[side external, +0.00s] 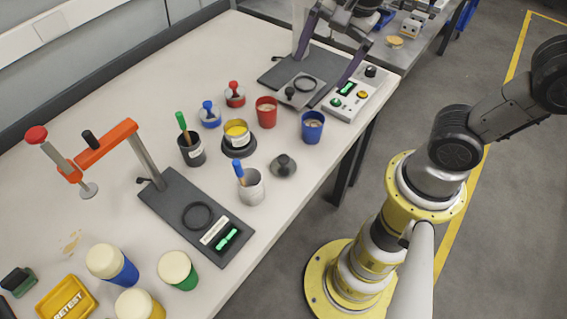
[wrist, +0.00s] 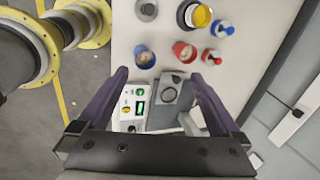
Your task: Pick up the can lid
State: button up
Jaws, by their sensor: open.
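A round grey lid with a dark knob (side external: 283,166) lies flat on the white table near its right edge; it is probably the can lid. It also shows at the top of the wrist view (wrist: 146,10). A blue-knobbed lid (side external: 210,115) and a red-knobbed lid (side external: 235,95) lie further back. A can of yellow contents (side external: 238,130) stands open on a dark round base. My gripper (side external: 306,80) is open and empty at the table's far end, above a grey plate, away from these lids. Both fingers show in the wrist view (wrist: 158,75).
A red cup (side external: 266,112) and a blue cup (side external: 312,126) stand between my gripper and the grey lid. A control box (side external: 355,94) is beside the gripper. A black cup (side external: 191,150), a grey cup (side external: 251,188) and an orange-armed stand (side external: 105,145) are nearer.

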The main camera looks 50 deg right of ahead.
jog(key=w+a+f+m+g, duration=0.2)
jog(key=w+a+f, duration=0.1)
jog(key=a+f, duration=0.15)
jog(key=g, duration=0.1)
send_over(285, 156)
notch_tip(285, 156, down, 5)
jog(key=shift+n+h, duration=0.3)
jog(key=shift+n, duration=0.1)
notch_tip(285, 156, down, 8)
jog(key=shift+s+d+f, duration=0.1)
jog(key=shift+s+d, duration=0.05)
jog(key=shift+f, duration=2.65)
jog(key=c, duration=1.3)
jog(key=shift+o, duration=0.2)
jog(key=shift+r, duration=0.1)
